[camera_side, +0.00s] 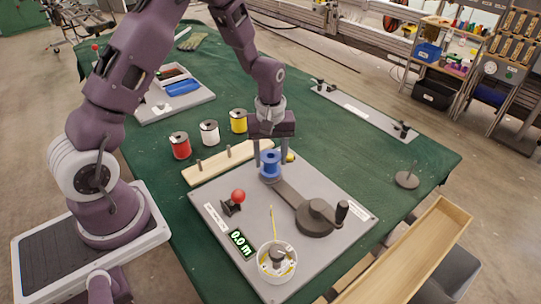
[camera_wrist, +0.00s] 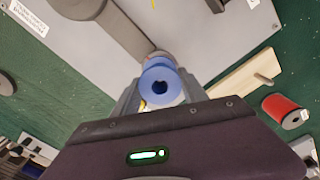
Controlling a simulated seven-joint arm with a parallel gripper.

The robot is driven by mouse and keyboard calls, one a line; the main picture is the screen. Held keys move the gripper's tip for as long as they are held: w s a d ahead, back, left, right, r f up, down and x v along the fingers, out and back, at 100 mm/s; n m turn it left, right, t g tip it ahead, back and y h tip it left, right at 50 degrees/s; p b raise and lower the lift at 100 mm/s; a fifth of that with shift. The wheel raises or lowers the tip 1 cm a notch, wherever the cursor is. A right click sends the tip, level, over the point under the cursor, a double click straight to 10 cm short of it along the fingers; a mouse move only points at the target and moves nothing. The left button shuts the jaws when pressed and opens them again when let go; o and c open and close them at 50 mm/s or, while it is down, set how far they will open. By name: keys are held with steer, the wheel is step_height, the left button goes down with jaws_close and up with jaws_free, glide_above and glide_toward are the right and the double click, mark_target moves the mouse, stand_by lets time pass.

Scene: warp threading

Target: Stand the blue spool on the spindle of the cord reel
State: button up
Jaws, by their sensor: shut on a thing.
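The blue spool (camera_side: 270,164) is upright between the fingers of my gripper (camera_side: 270,160), which is shut on it. In the wrist view the blue spool (camera_wrist: 160,85) shows its top flange and dark centre hole between the fingertips (camera_wrist: 160,92). The cord reel (camera_side: 316,216) is a dark grey hub with a crank handle and a flat arm (camera_side: 288,194) on the grey board. The spool is at the far end of that arm, directly over or on it. The spindle is hidden, so I cannot tell whether the spool is fully seated.
A wooden peg rail (camera_side: 228,163) lies behind the board. Red (camera_side: 180,145), white (camera_side: 209,132) and yellow (camera_side: 238,121) spools stand beyond it. A red-knobbed lever (camera_side: 238,196), a 0.0 m display (camera_side: 240,243) and a white cup with yellow cord (camera_side: 277,268) are on the board (camera_side: 330,185).

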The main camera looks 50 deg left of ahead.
steer(key=shift+f, duration=0.6)
steer(key=o, duration=1.5)
steer(key=shift+c, duration=0.2)
steer(key=shift+r, duration=0.1)
